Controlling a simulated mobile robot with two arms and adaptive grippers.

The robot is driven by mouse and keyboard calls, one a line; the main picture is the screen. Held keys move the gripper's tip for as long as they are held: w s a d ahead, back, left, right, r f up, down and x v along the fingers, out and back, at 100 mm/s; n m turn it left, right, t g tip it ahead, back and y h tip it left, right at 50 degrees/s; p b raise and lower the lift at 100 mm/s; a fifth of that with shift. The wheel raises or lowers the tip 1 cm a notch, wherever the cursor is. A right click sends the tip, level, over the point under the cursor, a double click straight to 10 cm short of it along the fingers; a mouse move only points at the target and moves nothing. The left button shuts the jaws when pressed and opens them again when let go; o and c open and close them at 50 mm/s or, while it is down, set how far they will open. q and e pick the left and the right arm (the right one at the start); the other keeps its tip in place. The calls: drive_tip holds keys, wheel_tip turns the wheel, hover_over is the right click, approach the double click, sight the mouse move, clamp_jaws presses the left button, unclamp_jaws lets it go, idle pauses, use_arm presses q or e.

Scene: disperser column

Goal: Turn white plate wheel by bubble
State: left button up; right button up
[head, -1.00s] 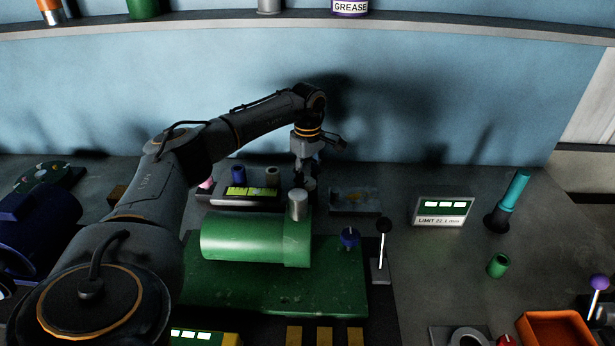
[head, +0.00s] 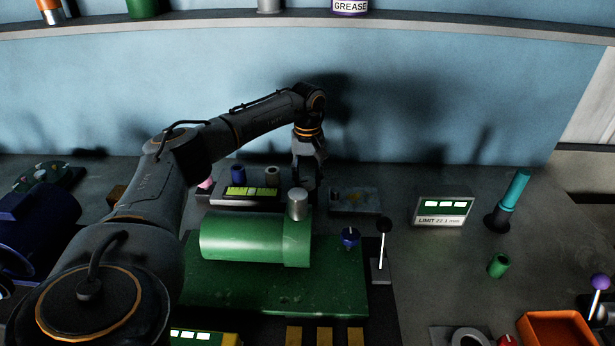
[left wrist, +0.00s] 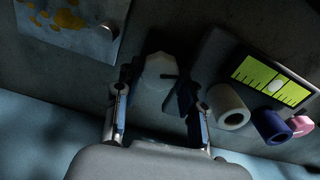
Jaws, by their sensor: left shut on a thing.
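The white plate wheel (left wrist: 160,70) is a pale, faceted knob in the left wrist view, close to the grey bench surface. My left gripper (left wrist: 158,104) has a finger on each side of it and is shut on it. In the head view my left gripper (head: 305,182) points down behind the green machine and hides the wheel. The bubble level (left wrist: 270,80) is a yellow-green window with dark marks, and its pale bubble (left wrist: 277,84) sits near the middle. The level also shows in the head view (head: 252,191), left of my gripper. My right gripper is not in view.
A green cylinder machine (head: 245,236) with a grey upright post (head: 298,204) stands in front of my gripper. A stained plate (head: 356,199) lies to its right. Grey, blue and pink cylinders (left wrist: 230,107) stand beside the level. A black-knobbed lever (head: 383,240) stands further right.

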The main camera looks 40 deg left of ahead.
sight(308, 181)
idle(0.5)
use_arm(q)
drive_tip(key=o, duration=1.2)
wheel_tip(308, 181, up, 12)
drive_tip(key=shift+d+f, duration=0.1)
drive_tip(key=shift+d, duration=0.05)
